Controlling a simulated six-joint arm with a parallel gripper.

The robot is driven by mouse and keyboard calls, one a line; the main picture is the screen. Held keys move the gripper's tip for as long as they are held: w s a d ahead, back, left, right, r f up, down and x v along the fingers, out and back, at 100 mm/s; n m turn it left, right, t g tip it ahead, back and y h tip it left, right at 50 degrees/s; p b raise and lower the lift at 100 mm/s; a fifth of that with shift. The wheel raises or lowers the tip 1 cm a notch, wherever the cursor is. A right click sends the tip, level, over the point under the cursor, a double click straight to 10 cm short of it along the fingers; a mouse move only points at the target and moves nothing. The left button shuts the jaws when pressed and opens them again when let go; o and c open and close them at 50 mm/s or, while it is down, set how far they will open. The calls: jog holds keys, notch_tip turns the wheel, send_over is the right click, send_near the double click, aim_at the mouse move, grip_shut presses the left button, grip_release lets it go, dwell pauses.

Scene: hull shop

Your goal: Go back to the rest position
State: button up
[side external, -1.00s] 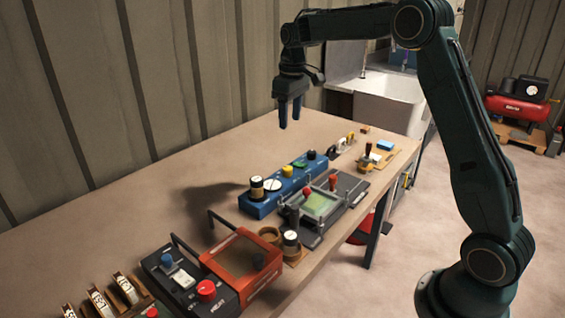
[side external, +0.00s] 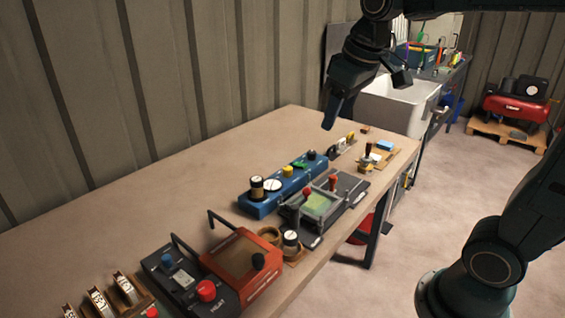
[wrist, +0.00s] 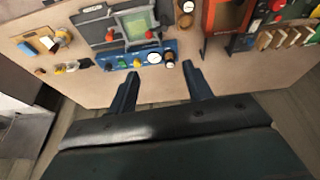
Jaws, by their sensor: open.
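My gripper (side external: 333,112) hangs in the air above the far part of the workbench (side external: 150,205), clear of everything on it. In the wrist view my gripper (wrist: 160,88) shows two dark blue fingers spread apart with nothing between them. Below and nearer the camera in the side view lies a blue block (side external: 262,205) with several knobs and round pieces on top. The same blue block (wrist: 120,63) shows ahead of the fingers in the wrist view.
A grey fixture with a green panel (side external: 316,203) stands beside the blue block. A red-framed box (side external: 240,258) and a dark box with a red knob (side external: 190,285) sit at the near end. A white sink (side external: 400,105) stands beyond the bench. The bench's wall side is mostly clear.

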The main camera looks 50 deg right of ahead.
jog(key=s+a+f+t, duration=0.1)
jog(key=s+f, duration=0.1)
jog(key=s, duration=0.5)
jog(key=s+a+f+t, duration=0.1)
jog(key=s+a+f, duration=0.1)
jog(key=s, duration=0.5)
jog(key=shift+s+a+f+m, duration=0.2)
jog(key=shift+f+m, duration=0.1)
jog(key=shift+f, duration=0.3)
